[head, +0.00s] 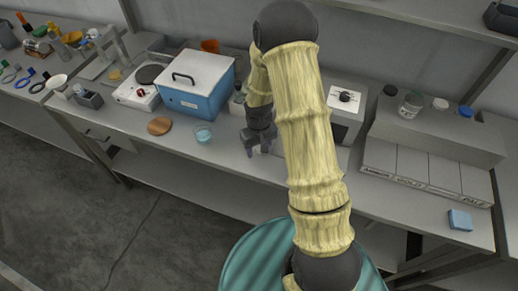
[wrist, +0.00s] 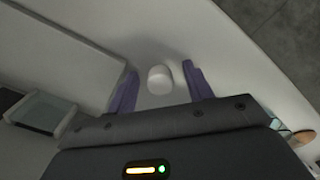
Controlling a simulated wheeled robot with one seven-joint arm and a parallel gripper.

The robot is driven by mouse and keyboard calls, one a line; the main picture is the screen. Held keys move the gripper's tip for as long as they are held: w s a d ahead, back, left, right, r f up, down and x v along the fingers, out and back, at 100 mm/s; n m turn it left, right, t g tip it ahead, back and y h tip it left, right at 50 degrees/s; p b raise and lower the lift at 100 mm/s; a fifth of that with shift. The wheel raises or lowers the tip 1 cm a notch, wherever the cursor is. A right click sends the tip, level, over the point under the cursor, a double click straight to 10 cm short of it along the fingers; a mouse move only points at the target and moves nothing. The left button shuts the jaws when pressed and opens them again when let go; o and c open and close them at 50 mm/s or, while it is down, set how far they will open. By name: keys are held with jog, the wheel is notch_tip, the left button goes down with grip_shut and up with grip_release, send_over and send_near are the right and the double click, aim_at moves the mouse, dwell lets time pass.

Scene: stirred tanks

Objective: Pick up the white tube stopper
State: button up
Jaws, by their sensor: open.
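The white tube stopper (wrist: 160,79) is a small pale rounded piece on the grey bench top in the wrist view. It lies between and a little beyond the two purple fingertips of my gripper (wrist: 158,82), with clear space on both sides. My gripper is open and empty. In the head view my gripper (head: 262,150) points down over the bench, near its front edge. A small pale spot below the fingers there may be the stopper, but it is too small to tell.
A blue box with white lid (head: 196,84), a glass dish (head: 203,135) and a round wooden disc (head: 159,126) stand left of my gripper. A white device (head: 345,107) is at the right. Farther right are a labelled rack (head: 425,170) and a blue block (head: 460,220).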

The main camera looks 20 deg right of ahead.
dwell(0.4)
jog(key=c, duration=1)
jog(key=shift+c, duration=0.2)
notch_tip(320, 180, up, 10)
jog(key=shift+r+b, duration=0.1)
jog(key=shift+b, duration=0.55)
jog(key=shift+w, duration=0.1)
